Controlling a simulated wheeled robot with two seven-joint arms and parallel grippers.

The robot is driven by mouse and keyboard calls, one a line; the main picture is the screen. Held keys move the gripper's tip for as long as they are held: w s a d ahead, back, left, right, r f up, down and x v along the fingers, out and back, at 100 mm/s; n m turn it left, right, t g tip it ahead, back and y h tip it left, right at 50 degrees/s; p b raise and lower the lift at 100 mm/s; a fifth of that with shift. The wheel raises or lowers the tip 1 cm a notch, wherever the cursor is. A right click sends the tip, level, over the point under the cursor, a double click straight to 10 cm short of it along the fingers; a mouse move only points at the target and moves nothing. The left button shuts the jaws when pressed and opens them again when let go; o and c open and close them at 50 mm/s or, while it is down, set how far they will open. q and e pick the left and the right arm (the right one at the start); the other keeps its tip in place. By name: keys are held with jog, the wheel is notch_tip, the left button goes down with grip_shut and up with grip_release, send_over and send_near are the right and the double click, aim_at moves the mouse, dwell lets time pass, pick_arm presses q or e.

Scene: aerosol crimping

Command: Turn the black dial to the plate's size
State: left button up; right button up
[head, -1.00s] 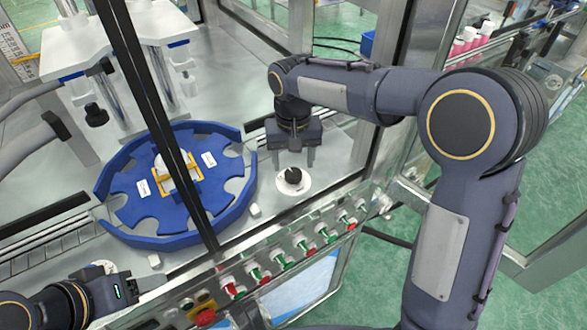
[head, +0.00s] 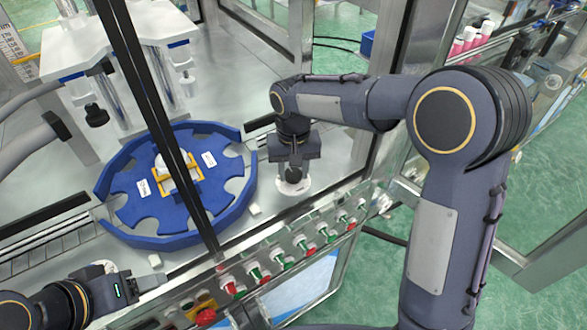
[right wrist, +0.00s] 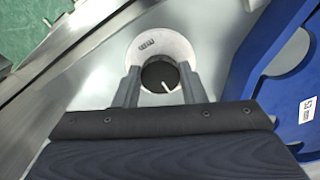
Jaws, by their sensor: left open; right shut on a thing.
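The black dial (head: 293,175) sits on a white round scale (head: 285,187) on the metal deck, right of the blue star plate (head: 130,213). My right gripper (head: 292,166) points down over the dial, its two fingers shut on its sides. The right wrist view shows the dial (right wrist: 158,74) between the fingers, with a white pointer line towards the lower right. A small dark mark (right wrist: 146,44) is printed on the scale; I cannot read it. White labels on the plate (right wrist: 307,110) are too small to read surely. My left gripper (head: 150,281) is open and empty at lower left.
A row of red and green buttons (head: 278,266) runs along the front panel. A dark upright frame post (head: 160,130) crosses in front of the plate. A metal post (head: 375,110) stands right of the dial. Small white blocks (head: 254,210) lie near the plate.

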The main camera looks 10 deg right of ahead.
aim_at(295, 174)
jog(key=n, duration=0.3)
jog(key=shift+d+n+p, duration=0.15)
jog(key=shift+n+p, duration=0.15)
jog(key=shift+n, duration=2.1)
jog(key=shift+p, duration=0.3)
jog(key=o, duration=1)
jog(key=shift+r, duration=3.95)
